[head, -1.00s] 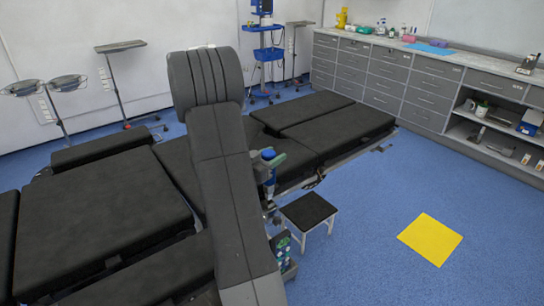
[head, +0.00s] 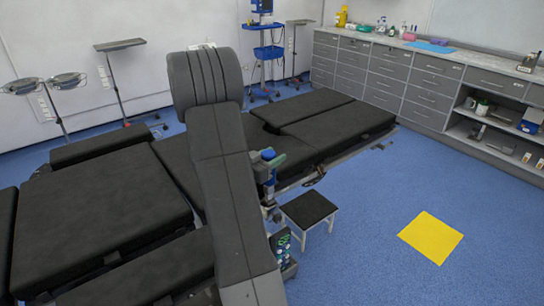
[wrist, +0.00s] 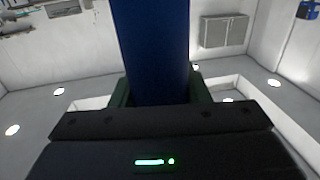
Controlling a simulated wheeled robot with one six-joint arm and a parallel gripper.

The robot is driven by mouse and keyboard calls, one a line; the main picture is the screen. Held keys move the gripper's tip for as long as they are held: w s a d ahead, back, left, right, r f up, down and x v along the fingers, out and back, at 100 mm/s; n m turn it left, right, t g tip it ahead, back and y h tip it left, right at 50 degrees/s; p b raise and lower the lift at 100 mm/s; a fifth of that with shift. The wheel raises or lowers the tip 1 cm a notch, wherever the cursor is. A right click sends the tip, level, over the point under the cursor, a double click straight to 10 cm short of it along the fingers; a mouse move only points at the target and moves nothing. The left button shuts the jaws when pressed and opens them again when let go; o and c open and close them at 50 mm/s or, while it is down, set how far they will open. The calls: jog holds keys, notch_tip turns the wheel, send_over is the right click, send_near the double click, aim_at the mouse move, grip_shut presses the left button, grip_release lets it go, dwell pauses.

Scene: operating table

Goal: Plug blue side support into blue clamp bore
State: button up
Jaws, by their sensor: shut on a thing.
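In the wrist view my gripper (wrist: 159,92) has its two dark green fingers closed on the sides of a long, flat blue part, which I take to be the blue side support (wrist: 150,45). It runs up out of the top of the view, so its far end is hidden. In the head view a small blue-topped part (head: 268,154) with a grey-green piece beside it shows at the operating table's near side edge. I cannot tell whether this is the blue clamp or the held support. No clamp bore is visible, and the wrist view shows no clamp.
The black-padded operating table (head: 100,215) fills the left and middle. A small black-topped stool (head: 308,209) stands close to its side. A yellow floor square (head: 430,238) lies on open blue floor at right. Drawer cabinets (head: 400,85) line the back right.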

jog(key=shift+f+b, duration=0.45)
jog(key=shift+f, duration=0.25)
jog(key=o, duration=1.2)
jog(key=b+v, duration=0.1)
jog(key=v, duration=1.2)
jog(key=shift+s+a+r, duration=0.1)
jog(key=shift+s+a, duration=0.15)
jog(key=shift+s, duration=0.05)
jog(key=p+x, duration=0.1)
jog(key=x, duration=1.2)
jog(key=shift+w+d, duration=0.3)
jog(key=shift+r, duration=0.15)
